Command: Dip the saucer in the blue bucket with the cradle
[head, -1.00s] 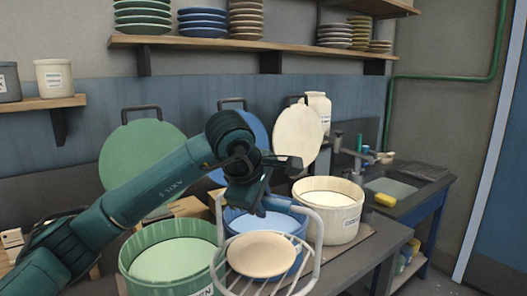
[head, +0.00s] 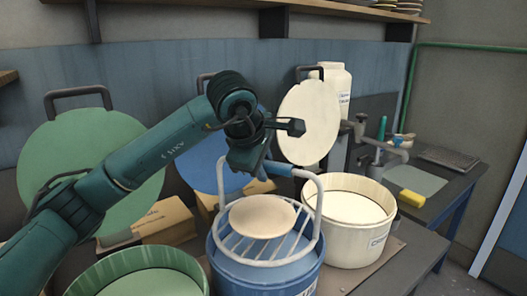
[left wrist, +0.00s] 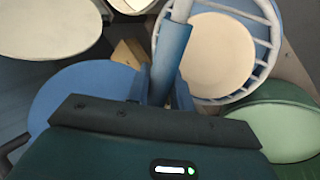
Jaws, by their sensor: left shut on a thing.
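My left gripper (head: 262,164) is shut on the blue grip of the cradle's handle; the grip (left wrist: 172,58) shows between its fingers in the left wrist view. The cradle (head: 319,212) is a pale wire basket with a tall hoop handle, held about level. The beige saucer (head: 262,216) lies flat on its bars; it also shows in the left wrist view (left wrist: 217,55). The blue bucket (head: 268,276) is directly below the cradle in the head view. Whether the basket is above or inside its rim is hard to tell. My right gripper is out of view.
A green bucket (head: 140,258) stands at the left and a cream bucket (head: 352,250) close at the right. Green (head: 95,160), blue (head: 212,158) and cream (head: 309,122) lids stand behind. A sink with a yellow sponge (head: 412,198) is farther right.

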